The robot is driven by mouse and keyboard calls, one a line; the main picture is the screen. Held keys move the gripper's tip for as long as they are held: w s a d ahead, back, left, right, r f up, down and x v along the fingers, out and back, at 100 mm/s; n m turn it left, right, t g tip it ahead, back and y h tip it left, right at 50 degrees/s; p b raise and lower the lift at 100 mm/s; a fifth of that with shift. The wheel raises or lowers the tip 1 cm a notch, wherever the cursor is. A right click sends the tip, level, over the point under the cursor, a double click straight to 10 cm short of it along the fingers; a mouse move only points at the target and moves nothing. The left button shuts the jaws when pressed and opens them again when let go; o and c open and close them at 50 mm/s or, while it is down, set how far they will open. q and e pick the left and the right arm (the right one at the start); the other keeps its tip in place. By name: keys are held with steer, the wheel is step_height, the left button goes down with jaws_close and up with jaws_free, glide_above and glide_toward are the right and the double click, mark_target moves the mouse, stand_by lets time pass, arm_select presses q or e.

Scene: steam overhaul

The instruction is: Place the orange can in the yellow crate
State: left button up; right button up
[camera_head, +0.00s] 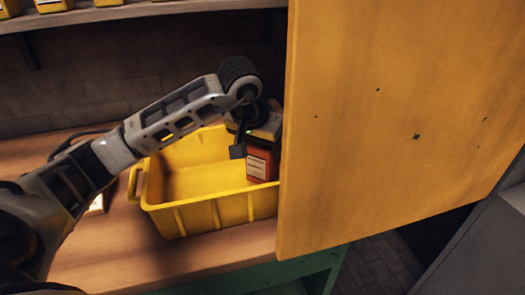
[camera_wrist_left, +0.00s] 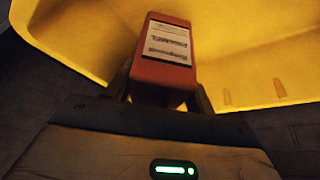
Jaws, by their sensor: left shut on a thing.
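The orange can (camera_head: 261,163) has a white label and is over the right part of the yellow crate (camera_head: 214,216), partly behind the yellow panel. My left gripper (camera_head: 258,147) is shut on it, with the wrist above and the can below. In the left wrist view the can (camera_wrist_left: 166,62) sits between the two fingers of my left gripper (camera_wrist_left: 166,95), and the yellow crate wall (camera_wrist_left: 85,45) lies beyond it. I cannot tell whether the can touches the crate's floor. The rest of the crate looks empty. My right gripper is not in view.
A large yellow panel (camera_head: 400,110) fills the right of the head view and hides the crate's right end. The crate stands on a wooden bench (camera_head: 110,255). A shelf (camera_head: 130,12) with yellow items runs along the top left.

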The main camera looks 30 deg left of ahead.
arm_select(q)
steer(key=shift+f, duration=0.65)
steer(key=shift+f, duration=0.15)
steer(key=o, duration=1.3)
